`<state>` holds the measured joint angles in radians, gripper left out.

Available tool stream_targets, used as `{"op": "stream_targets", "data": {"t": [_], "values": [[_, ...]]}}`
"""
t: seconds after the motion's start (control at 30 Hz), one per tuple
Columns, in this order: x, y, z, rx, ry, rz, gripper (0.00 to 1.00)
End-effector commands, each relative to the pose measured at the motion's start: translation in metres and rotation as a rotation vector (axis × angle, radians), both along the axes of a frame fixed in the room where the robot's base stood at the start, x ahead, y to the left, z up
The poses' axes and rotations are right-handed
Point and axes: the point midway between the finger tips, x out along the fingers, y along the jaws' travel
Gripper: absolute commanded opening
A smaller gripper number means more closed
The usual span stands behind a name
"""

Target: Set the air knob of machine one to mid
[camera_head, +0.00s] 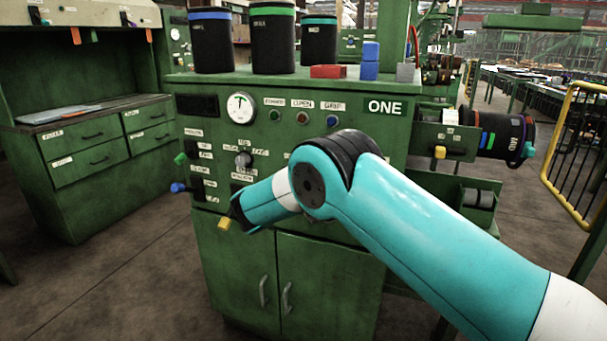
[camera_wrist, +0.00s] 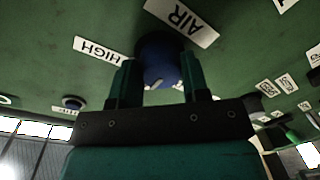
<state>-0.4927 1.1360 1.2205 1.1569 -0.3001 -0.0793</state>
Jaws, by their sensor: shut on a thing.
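Machine one is the green cabinet (camera_head: 350,122) with the ONE label (camera_head: 384,107) on its front. In the wrist view, my gripper (camera_wrist: 161,72) has its two fingers on either side of a dark blue round knob (camera_wrist: 160,52), shut on it. The AIR label (camera_wrist: 181,20) is beside the knob, upside down in this view. A HIGH label (camera_wrist: 99,51) lies to the left. A small pale mark shows on the knob's lower part, but I cannot tell its setting. In the head view, my arm hides the knob and gripper.
Machine one's panel carries a round gauge (camera_head: 241,107), a grey selector (camera_head: 243,159) and levers with green (camera_head: 180,158), blue (camera_head: 177,187) and yellow (camera_head: 225,224) ends. Black sleeves (camera_head: 273,45) and a red block (camera_head: 328,71) stand on top. Open floor lies left.

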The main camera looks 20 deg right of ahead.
Motion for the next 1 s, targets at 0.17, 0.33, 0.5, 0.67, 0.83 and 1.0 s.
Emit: {"op": "stream_targets", "data": {"t": [0.17,0.33,0.5,0.67,0.83,1.0], "values": [[0.000,0.000,-0.001,0.001,0.001,0.000,0.45],[0.000,0.000,-0.001,0.002,0.001,0.000,0.68],[0.000,0.000,0.000,0.001,0.000,0.001,0.68],[-0.007,0.006,0.000,0.000,0.001,0.002,0.68],[-0.034,0.024,0.001,0.000,0.002,0.006,0.68],[-0.071,0.048,0.004,-0.001,0.002,0.006,0.68]]}}
